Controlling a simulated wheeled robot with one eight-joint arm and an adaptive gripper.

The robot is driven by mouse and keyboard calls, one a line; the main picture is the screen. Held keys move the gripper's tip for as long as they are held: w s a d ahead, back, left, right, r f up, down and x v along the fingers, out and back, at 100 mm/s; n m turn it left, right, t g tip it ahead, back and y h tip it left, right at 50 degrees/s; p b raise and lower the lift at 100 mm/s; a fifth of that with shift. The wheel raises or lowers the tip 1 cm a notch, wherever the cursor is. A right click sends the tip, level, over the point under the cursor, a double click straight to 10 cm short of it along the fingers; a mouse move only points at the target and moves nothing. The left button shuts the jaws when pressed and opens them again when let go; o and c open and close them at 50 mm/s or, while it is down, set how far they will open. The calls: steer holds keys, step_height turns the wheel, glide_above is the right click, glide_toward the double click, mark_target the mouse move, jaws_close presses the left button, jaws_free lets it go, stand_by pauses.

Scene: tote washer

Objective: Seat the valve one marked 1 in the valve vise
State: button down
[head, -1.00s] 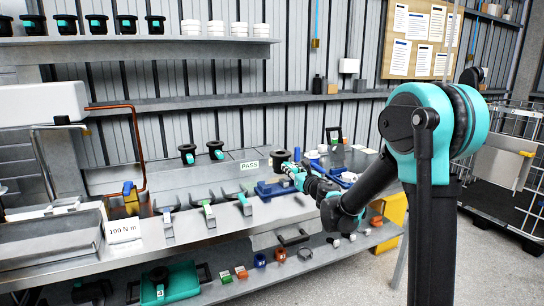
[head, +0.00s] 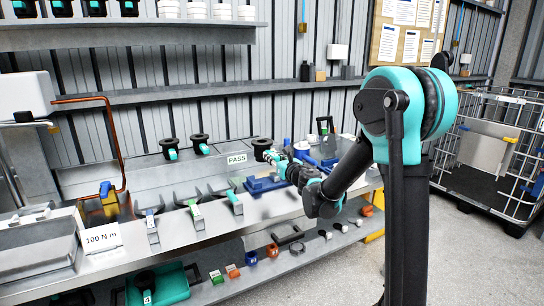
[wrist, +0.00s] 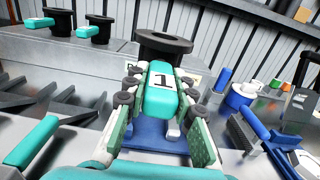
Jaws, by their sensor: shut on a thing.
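The valve marked 1 (wrist: 161,95) has a teal body with a white label and a black round flange at its far end. My gripper (wrist: 160,82) is shut on the teal body, with a finger along each side. In the head view the black flange of valve 1 (head: 262,147) shows beside my gripper (head: 283,158), above the blue valve vise (head: 264,185). In the wrist view the blue vise (wrist: 150,140) with grey jaw parts shows below the valve. Whether the valve touches the vise is hidden.
Two similar black and teal valves (head: 171,149) (head: 201,144) stand on the back ledge left of the PASS sign (head: 237,158). Teal-, green- and blue-marked tools (head: 194,212) lie on the bench to the left.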

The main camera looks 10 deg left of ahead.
steer(key=shift+f, duration=2.4)
steer(key=shift+f, duration=0.15)
steer(key=shift+f, duration=0.65)
steer(key=shift+f, duration=0.1)
steer(key=shift+f, duration=0.45)
steer(key=shift+f, duration=0.15)
steer(key=shift+f, duration=0.95)
steer(key=shift+f, duration=0.1)
steer(key=shift+f, duration=0.45)
